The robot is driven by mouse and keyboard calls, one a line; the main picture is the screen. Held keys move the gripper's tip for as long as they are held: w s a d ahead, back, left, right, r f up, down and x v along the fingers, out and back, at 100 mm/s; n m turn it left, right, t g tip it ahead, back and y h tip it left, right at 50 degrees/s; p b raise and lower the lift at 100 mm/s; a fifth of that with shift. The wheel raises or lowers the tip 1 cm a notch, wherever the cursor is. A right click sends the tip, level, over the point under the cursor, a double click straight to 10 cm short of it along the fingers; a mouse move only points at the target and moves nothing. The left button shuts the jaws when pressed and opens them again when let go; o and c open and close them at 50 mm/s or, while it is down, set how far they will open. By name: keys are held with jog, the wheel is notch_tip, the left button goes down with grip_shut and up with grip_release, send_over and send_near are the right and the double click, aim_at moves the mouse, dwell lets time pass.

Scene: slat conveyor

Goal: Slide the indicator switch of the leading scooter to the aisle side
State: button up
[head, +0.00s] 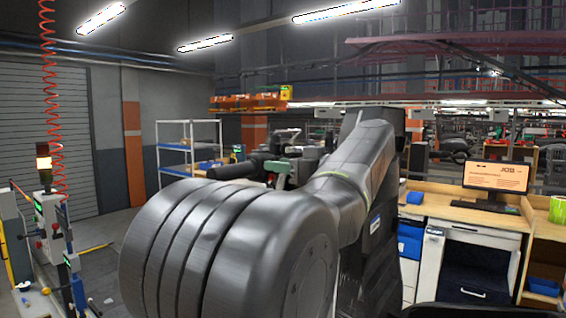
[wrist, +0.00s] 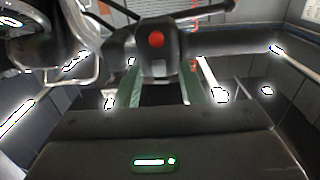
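In the wrist view a dark handlebar control housing (wrist: 156,60) with a round red button (wrist: 156,39) stands just ahead of my gripper (wrist: 162,88). The gripper's green-edged fingers are apart, one toward each side of the housing; I cannot tell whether they touch it. A dark bar, apparently the grip (wrist: 235,47), runs right from the housing. I cannot make out the indicator switch or its position. In the head view a dark scooter handlebar (head: 235,171) shows behind my arm, which hides most of the scooter.
A chrome-rimmed round part (wrist: 50,50) is close at the left of the wrist view. In the head view a workbench (head: 448,208) with a monitor (head: 496,178) stands right, a shelf rack (head: 190,143) behind, and a control post (head: 48,215) far left.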

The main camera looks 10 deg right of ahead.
grip_shut()
jog(key=shift+f, duration=0.1)
jog(key=shift+s+a+b, duration=0.3)
jog(key=shift+a+b, duration=0.05)
jog(key=shift+b, duration=0.9)
